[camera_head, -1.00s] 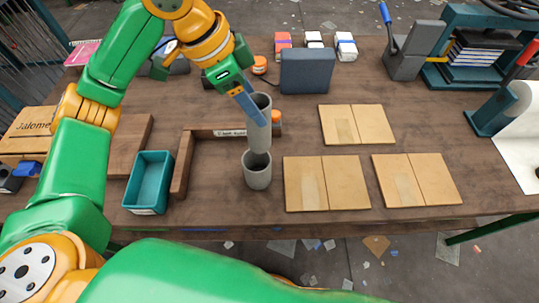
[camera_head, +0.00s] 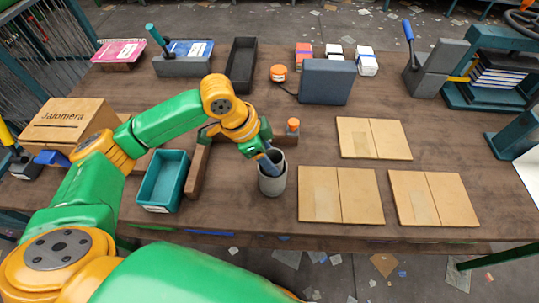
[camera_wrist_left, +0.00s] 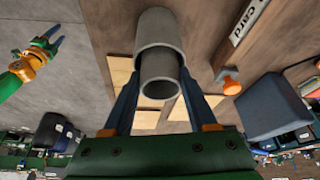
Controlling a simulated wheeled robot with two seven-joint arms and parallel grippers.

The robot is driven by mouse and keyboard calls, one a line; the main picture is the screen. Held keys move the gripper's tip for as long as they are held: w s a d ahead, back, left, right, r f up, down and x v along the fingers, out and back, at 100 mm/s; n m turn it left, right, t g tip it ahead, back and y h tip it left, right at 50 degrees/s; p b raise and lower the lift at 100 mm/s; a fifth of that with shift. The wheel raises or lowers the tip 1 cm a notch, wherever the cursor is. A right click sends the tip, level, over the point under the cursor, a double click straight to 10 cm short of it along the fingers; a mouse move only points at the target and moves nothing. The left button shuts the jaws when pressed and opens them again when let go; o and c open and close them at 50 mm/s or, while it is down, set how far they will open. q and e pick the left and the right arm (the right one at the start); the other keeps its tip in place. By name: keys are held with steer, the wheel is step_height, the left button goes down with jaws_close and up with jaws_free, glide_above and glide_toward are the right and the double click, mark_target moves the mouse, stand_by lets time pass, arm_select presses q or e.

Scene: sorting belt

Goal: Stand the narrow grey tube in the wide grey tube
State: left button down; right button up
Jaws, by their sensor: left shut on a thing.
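The wide grey tube (camera_head: 272,185) stands upright on the table; it also shows in the left wrist view (camera_wrist_left: 159,25). The narrow grey tube (camera_wrist_left: 160,68) has its far part inside the wide tube's mouth, with its near end sticking out. In the head view only a little of the narrow tube (camera_head: 277,157) shows above the wide rim. My left gripper (camera_head: 268,163) is shut on the narrow tube, one blue finger on each side. How deep the tube sits is hidden. My right gripper (camera_wrist_left: 50,42) shows small in the left wrist view, fingers apart, empty and away from the tubes.
A teal tray (camera_head: 147,198) and a brown wooden frame (camera_head: 197,175) are left of the tubes. Tan boards (camera_head: 320,195) lie to the right. An orange-topped peg (camera_head: 293,126) and a blue-grey box (camera_head: 326,82) are behind. Bare table lies in front.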

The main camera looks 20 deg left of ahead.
arm_select(q)
steer(key=shift+f, duration=0.25)
steer(key=shift+c, duration=1)
jaws_free()
steer(key=shift+r, duration=0.35)
steer(key=v, duration=1.2)
steer(key=shift+p, duration=0.3)
steer(key=shift+a, duration=0.1)
